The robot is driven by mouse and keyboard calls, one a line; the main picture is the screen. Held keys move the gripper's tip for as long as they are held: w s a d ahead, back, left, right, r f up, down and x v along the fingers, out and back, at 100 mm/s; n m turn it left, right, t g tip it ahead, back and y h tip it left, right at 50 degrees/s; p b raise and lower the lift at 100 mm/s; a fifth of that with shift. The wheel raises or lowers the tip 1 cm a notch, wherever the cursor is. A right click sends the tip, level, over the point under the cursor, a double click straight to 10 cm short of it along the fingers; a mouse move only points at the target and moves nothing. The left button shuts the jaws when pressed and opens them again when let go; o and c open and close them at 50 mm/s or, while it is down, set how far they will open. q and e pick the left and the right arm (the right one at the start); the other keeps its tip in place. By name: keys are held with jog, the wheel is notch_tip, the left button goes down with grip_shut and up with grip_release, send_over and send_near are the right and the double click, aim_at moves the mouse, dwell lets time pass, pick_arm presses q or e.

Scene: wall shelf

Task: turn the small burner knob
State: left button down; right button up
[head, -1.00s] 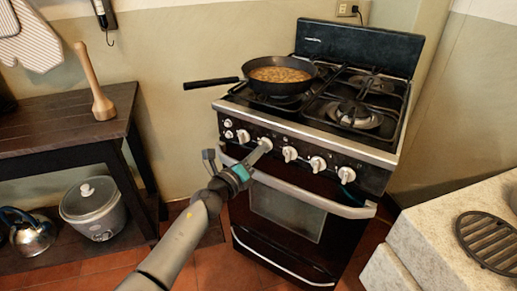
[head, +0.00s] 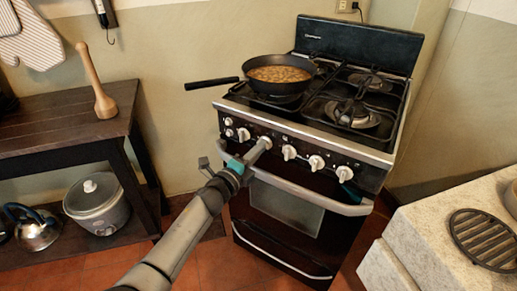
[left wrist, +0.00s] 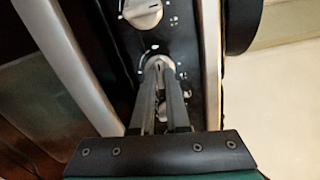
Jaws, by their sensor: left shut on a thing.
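The stove's front panel (head: 302,158) carries a row of white knobs. My left gripper (head: 261,146) reaches up to the panel from the lower left. Its fingers are shut on a white burner knob (head: 267,140); the knob (left wrist: 160,61) also shows at the fingertips in the left wrist view, partly covered by the fingers. Another white knob (left wrist: 142,13) sits above it in that view, clear of the fingers. In the head view a knob (head: 289,152) is just right of the gripper and another (head: 243,135) just left. My right gripper is not in view.
An oven handle bar (head: 310,196) runs below the knobs, close to my left gripper. A stone counter (head: 425,235) stands at the right.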

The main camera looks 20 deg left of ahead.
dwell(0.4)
pick_arm(q)
jog(key=c, duration=0.9)
grip_release()
jog(key=shift+s, duration=0.1)
jog(key=shift+s+a, duration=0.1)
jog(key=shift+s, duration=0.15)
jog(key=p+v, duration=0.3)
jog(key=v, duration=1.1)
jog(key=shift+s, duration=0.25)
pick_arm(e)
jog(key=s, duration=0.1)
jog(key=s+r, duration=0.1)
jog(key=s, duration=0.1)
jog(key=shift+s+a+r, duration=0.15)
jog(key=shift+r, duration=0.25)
pick_arm(q)
jog(key=shift+a, duration=0.1)
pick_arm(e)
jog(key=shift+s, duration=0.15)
